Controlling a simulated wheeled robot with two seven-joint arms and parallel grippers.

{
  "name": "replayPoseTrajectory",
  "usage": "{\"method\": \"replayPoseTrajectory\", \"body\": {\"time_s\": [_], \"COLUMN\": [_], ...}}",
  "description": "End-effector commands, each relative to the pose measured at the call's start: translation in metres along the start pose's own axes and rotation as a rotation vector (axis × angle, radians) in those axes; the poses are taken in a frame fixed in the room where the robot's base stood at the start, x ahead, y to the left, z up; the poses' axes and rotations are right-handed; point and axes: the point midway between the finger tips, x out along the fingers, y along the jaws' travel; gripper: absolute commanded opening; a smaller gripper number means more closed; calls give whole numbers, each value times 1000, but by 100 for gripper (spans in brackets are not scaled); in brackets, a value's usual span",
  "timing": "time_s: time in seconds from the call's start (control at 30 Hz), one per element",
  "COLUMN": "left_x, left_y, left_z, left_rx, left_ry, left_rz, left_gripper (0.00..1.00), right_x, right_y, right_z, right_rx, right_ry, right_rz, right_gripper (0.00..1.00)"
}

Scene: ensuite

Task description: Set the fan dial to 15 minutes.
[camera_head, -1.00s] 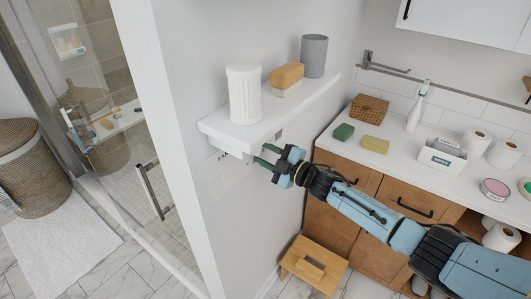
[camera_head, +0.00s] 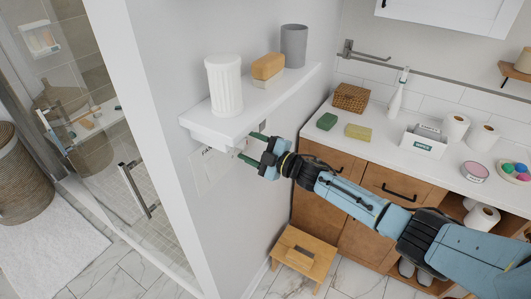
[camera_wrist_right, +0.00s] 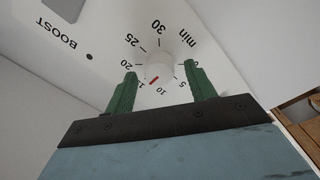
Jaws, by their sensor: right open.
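The fan dial (camera_wrist_right: 160,67) is a white round knob on a white wall panel (camera_wrist_right: 88,32), with minute numbers around it and a BOOST label. Its red pointer (camera_wrist_right: 152,80) points between 10 and 15, with the 15 partly covered by a finger. My right gripper (camera_head: 252,148) is open, its green fingers on either side of the dial in the right wrist view; I cannot tell whether they touch it. In the head view the panel (camera_head: 210,172) is below the shelf, and the dial is too small to read. My left gripper is not in view.
A white shelf (camera_head: 205,127) juts out just above the gripper, holding a fluted white cup (camera_head: 224,88), a soap-like block (camera_head: 268,68) and a grey cup (camera_head: 293,46). A counter (camera_head: 391,138) is at right. A wooden stool (camera_head: 298,256) stands on the floor below.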

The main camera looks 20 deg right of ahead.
Motion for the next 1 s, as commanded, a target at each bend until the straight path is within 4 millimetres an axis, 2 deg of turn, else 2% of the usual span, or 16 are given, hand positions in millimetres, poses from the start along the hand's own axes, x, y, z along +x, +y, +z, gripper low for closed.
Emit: {"method": "replayPoseTrajectory", "body": {"time_s": [0.17,0.4,0.6,0.8,1.0], "left_x": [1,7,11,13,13], "left_y": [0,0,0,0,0], "left_z": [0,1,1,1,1], "left_rx": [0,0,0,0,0], "left_ry": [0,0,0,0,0], "left_rz": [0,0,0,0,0], "left_gripper": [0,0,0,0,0], "right_x": [-25,-80,-113,-128,-129], "right_y": [-2,-3,-2,-1,0], "right_z": [0,1,1,0,0], "right_rx": [-1,0,1,0,0], "right_ry": [-1,-2,-1,0,1], "right_rz": [-3,-5,-3,-1,0], "right_gripper": [55,55,55,55,55]}}
